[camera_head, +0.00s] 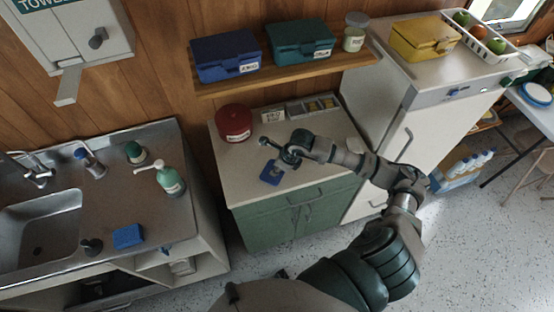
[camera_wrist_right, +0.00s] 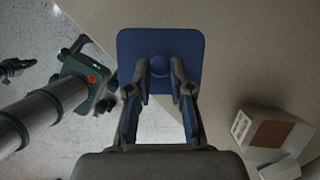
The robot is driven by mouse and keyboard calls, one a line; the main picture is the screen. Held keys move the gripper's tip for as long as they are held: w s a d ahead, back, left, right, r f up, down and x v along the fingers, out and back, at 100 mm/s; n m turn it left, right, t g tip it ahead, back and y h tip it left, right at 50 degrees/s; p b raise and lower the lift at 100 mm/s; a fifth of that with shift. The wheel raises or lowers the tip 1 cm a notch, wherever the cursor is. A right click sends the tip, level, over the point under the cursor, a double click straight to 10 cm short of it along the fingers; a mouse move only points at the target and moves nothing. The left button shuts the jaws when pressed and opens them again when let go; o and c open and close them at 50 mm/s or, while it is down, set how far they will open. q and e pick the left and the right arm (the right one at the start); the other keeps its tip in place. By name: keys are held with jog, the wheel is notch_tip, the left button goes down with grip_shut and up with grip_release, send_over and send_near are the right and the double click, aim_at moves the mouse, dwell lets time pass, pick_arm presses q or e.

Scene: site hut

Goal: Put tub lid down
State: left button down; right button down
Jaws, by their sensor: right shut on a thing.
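The blue tub lid (camera_head: 270,173) is a square plate over the front part of the pale worktop (camera_head: 240,178). In the right wrist view, the lid (camera_wrist_right: 160,38) spans the space ahead of my fingers, with a round knob in its middle. My right gripper (camera_wrist_right: 161,88) is shut on the lid, with one finger on each side of the knob. In the head view, my right gripper (camera_head: 281,163) reaches in from the right above the worktop. I cannot tell whether the lid touches the worktop. My left gripper does not show in the head view.
A red round tin (camera_head: 233,123) and a divided tray (camera_head: 314,106) stand at the back of the worktop. A shelf above holds a blue box (camera_head: 226,56), a teal box (camera_head: 299,42) and a jar (camera_head: 354,32). The worktop's front left is clear.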

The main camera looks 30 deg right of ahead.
jog(key=w+d, duration=0.2)
jog(key=w, duration=0.1)
jog(key=w+d, duration=0.1)
jog(key=shift+w+d+f+p, duration=0.1)
jog(key=shift+w+f+p, duration=0.1)
jog(key=shift+f+p, duration=0.15)
jog(key=shift+d+f, duration=0.1)
jog(key=shift+d, duration=0.15)
notch_tip(320, 180, down, 3)
jog(key=shift+d+f+p, duration=0.1)
jog(key=shift+d+p, duration=0.05)
jog(key=shift+p, duration=0.25)
jog(key=shift+f, duration=0.15)
jog(key=shift+a, duration=0.25)
jog(key=c, duration=1.3)
grip_release()
jog(key=shift+a, duration=0.1)
jog(key=shift+o, duration=1.3)
jog(key=shift+a, duration=0.1)
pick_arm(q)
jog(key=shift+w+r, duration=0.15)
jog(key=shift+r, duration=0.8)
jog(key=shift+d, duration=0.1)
